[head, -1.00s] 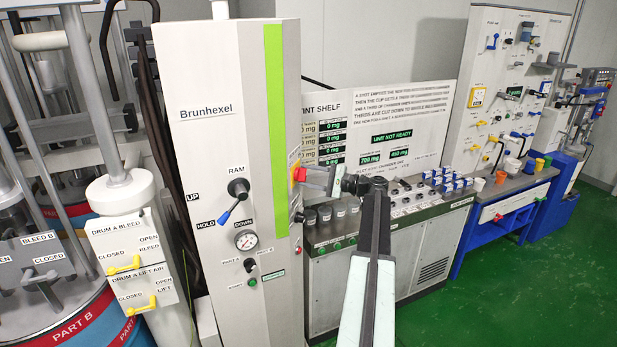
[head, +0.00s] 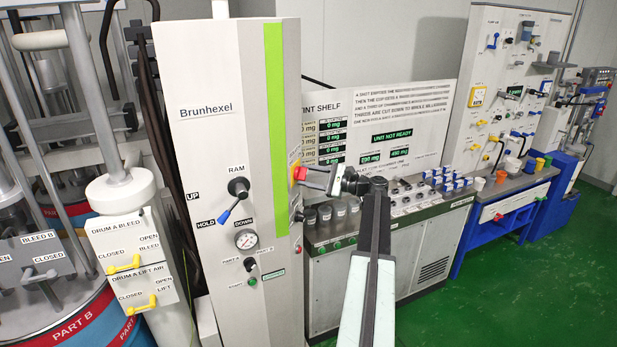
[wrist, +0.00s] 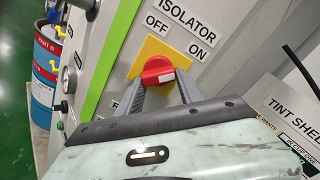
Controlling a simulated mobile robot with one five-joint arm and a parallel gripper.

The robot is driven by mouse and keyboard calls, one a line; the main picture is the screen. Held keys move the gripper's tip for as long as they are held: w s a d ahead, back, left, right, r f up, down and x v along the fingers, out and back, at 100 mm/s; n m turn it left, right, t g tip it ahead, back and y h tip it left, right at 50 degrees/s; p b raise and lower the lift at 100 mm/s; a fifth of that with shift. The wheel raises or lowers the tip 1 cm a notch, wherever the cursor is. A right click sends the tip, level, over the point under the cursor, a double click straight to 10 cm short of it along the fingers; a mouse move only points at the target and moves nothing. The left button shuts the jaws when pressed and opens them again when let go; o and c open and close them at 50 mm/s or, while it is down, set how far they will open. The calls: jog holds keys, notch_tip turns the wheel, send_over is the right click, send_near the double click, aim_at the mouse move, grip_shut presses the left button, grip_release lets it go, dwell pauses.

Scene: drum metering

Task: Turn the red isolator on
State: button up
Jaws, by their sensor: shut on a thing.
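The red isolator (wrist: 158,72) is a knob on a yellow plate (wrist: 178,45) in the wrist view, with OFF and ON labels beside the plate. It also shows in the head view (head: 299,173) on the right side face of the Brunhexel cabinet (head: 225,120). My gripper (wrist: 160,84) has one finger on each side of the red knob and is shut on it. In the head view my gripper (head: 306,175) reaches the knob from the right. I cannot tell exactly which label the knob points to.
A dark ram lever with a blue handle (head: 229,211) and a gauge (head: 246,240) are on the cabinet front. The tint shelf board (head: 385,125) stands behind my arm, its display reading UNIT NOT READY. Green floor (head: 490,300) is clear at the right.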

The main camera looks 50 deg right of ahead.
jog(key=o, duration=1.4)
jog(key=v, duration=0.7)
jog(key=shift+s+d, duration=0.15)
jog(key=shift+s, duration=0.25)
